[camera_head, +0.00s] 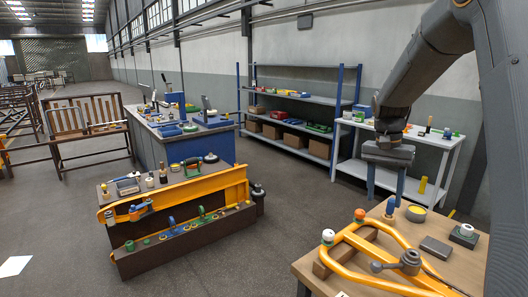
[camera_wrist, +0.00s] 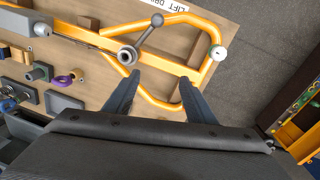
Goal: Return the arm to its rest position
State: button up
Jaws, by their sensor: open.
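My arm comes down from the upper right in the head view, and my gripper (camera_head: 385,192) points downward over the back of the wooden table (camera_head: 310,269). In the wrist view my gripper (camera_wrist: 160,79) has its two dark fingers spread apart with nothing between them. Below them lies a yellow fork frame (camera_wrist: 203,40) with a grey lever and ball knob (camera_wrist: 157,20). The frame also shows in the head view (camera_head: 352,243). The exact height of my fingers above the table is hard to tell.
Near the fingers in the head view stand a blue-handled item (camera_head: 390,206), a yellow round dish (camera_head: 416,213) and a grey block (camera_head: 436,247). A brown bench with a yellow beam (camera_head: 180,197) stands left. Shelves (camera_head: 300,99) stand behind. Open floor lies between.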

jog(key=s+a+f+n+t+b, duration=0.1)
jog(key=s+a+f+n+b, duration=0.3)
jog(key=s+a+f, duration=0.3)
jog(key=s+a+f+n+t+y+b, duration=0.1)
jog(key=s+a+f+n+b, duration=0.3)
jog(key=s+a+f, duration=0.3)
jog(key=s+f+b, duration=0.1)
jog(key=s+f, duration=0.4)
jog(key=s, duration=0.1)
jog(key=shift+a, duration=0.3)
jog(key=shift+d, duration=0.1)
